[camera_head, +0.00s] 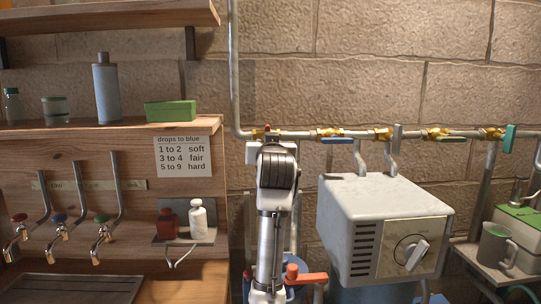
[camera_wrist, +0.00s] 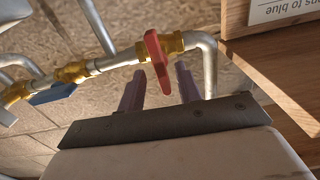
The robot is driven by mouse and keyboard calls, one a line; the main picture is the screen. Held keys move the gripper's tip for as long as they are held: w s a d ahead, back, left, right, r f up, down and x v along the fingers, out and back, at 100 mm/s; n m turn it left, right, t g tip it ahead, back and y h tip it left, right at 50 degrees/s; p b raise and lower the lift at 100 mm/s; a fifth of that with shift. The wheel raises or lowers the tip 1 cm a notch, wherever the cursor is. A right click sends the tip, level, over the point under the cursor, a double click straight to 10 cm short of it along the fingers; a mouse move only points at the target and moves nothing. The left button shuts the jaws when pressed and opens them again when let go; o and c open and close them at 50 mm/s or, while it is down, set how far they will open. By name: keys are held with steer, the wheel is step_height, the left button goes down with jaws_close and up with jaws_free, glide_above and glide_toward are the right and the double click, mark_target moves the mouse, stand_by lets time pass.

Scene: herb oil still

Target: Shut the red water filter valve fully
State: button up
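A red lever handle (camera_wrist: 157,62) sits on a brass valve body next to the pipe's elbow in the wrist view. The lever looks set across the pipe rather than along it. My gripper (camera_wrist: 160,87) is open, and its two fingers stand on either side of the lever's free end; contact cannot be told.
Several other brass valves line the pipe, one with a blue handle (camera_head: 337,141) close by on the right, and one with a green handle (camera_head: 509,138). A white box unit (camera_head: 375,205) stands right of my arm. An orange-red lever (camera_head: 305,278) shows low beside it. A wooden shelf (camera_head: 110,128) is left.

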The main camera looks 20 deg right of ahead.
steer(key=b+v, duration=0.3)
steer(key=v, duration=0.9)
steer(key=shift+b, duration=0.3)
steer(key=shift+s, duration=0.1)
steer(key=shift+c, duration=0.2)
stand_by(1.3)
